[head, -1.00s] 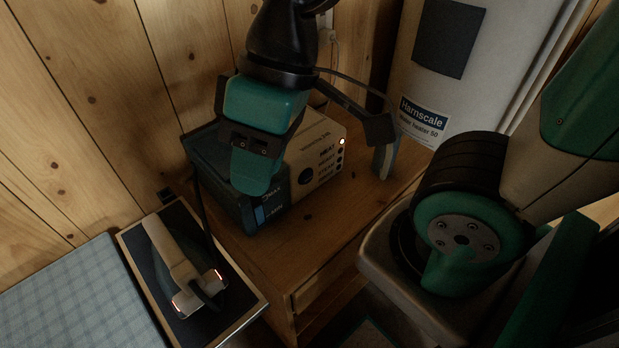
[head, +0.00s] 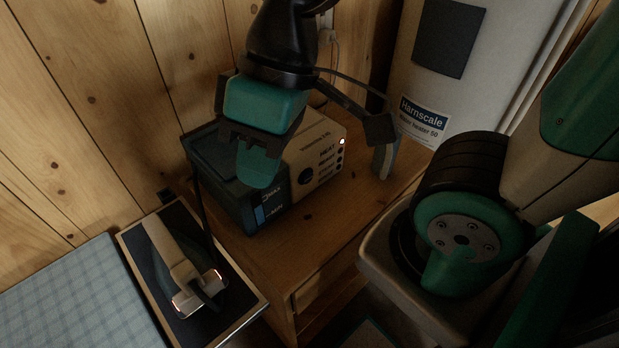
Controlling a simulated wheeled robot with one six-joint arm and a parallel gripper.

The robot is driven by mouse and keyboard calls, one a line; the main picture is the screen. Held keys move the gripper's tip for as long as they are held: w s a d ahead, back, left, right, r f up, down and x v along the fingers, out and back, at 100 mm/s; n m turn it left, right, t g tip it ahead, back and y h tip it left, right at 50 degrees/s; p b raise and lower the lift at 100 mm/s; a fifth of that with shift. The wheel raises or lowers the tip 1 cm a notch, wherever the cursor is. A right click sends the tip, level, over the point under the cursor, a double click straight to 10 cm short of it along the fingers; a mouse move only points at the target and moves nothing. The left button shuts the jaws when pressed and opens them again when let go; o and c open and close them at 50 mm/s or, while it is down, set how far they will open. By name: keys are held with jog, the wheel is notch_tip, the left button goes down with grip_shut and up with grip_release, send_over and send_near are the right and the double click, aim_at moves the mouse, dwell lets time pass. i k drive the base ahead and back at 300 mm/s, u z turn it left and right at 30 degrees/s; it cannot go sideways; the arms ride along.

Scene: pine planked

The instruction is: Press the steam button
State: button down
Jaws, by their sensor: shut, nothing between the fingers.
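The steam station (head: 228,196) is a dark box with a pale control face (head: 325,135), standing on a wooden cabinet. Its face has a round dial (head: 306,176) and a column of small round marks at the right edge, the top one (head: 341,141) glowing white. Small labels stand beside them, one seeming to read HEAT; I cannot tell which mark is the steam button. My gripper (head: 257,182) is shut and empty, pointing down in front of the station's dark top and the left of its face. It hides part of both. I cannot tell whether it touches the station.
An iron (head: 180,262) with orange-lit ends rests on a dark, wood-edged board (head: 138,247) at lower left, its cord rising to the station. A checked cloth surface (head: 70,300) lies beside it. A water heater (head: 418,75) stands behind right. The cabinet top (head: 312,222) is bare in front.

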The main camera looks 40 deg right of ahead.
aim_at(307, 178)
jog(key=k, duration=1.25)
jog(key=u, duration=0.5)
jog(key=i, duration=0.6)
